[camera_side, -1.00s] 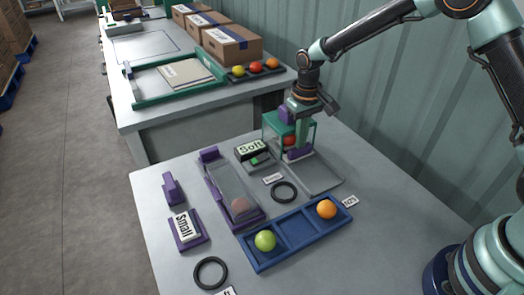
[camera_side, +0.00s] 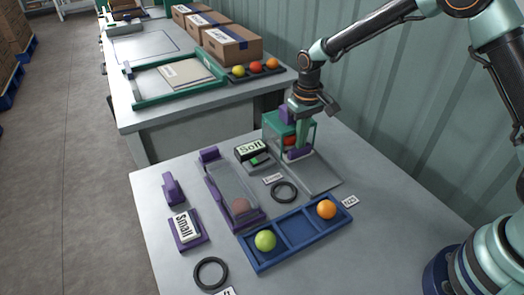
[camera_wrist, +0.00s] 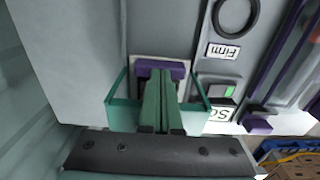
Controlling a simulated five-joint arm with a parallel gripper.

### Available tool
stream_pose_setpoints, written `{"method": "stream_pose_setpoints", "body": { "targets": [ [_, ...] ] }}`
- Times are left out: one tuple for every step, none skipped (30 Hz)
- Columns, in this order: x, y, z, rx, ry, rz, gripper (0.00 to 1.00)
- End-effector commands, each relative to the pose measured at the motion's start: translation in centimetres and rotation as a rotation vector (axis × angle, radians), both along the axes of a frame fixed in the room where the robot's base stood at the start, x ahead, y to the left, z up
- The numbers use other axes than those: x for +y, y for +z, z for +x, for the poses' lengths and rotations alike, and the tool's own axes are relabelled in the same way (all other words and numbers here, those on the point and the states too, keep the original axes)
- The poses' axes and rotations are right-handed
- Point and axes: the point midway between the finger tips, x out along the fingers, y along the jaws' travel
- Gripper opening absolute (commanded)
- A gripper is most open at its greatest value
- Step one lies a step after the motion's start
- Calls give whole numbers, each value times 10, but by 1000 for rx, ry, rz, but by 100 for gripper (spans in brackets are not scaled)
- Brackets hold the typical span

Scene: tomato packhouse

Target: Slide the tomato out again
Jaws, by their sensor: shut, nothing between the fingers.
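In the side view a red tomato (camera_side: 290,141) sits inside a green-framed, see-through box (camera_side: 272,126) at the back of the table, partly hidden by my gripper. My gripper (camera_side: 299,148) points down at the box's front, its fingers shut and empty. A purple bar (camera_side: 299,154) is at the fingertips. In the wrist view the shut green fingers (camera_wrist: 160,75) reach to the purple bar (camera_wrist: 148,66) between the box's green sides (camera_wrist: 122,112); the tomato is hidden there. Contact with the bar cannot be told.
A grey tray (camera_side: 320,178) lies in front of the box. A clear-covered purple chute (camera_side: 208,156) holds a reddish ball. A blue tray (camera_side: 283,248) holds a green and an orange tomato. A "Soft" block (camera_side: 251,149), a "Small" block (camera_side: 185,226) and black rings (camera_side: 284,192) stand nearby.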

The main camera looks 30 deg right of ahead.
Motion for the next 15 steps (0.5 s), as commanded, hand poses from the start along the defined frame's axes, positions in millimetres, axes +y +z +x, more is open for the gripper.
{"method": "stream_pose_setpoints", "body": {
  "targets": [
    [0, -5, -6, 16, 0, -2, 0],
    [0, -6, -7, 17, 0, -3, 0],
    [0, -6, -8, 19, 0, -3, 0],
    [0, -6, -9, 20, 0, -3, 0],
    [0, -6, -10, 20, 0, -3, 0],
    [0, -6, -10, 21, 0, -3, 0],
    [0, -6, -10, 21, 0, -3, 0],
    [0, -6, -10, 21, 0, -3, 0],
    [0, -6, -11, 21, 0, -3, 0],
    [0, -6, -11, 21, 0, -3, 0],
    [0, -6, -12, 21, 1, -3, 0],
    [0, -6, -13, 21, 1, -3, 0],
    [0, -6, -14, 22, 1, -3, 0],
    [0, -6, -15, 22, 1, -3, 0],
    [0, -6, -16, 22, 1, -3, 0]
  ]
}}
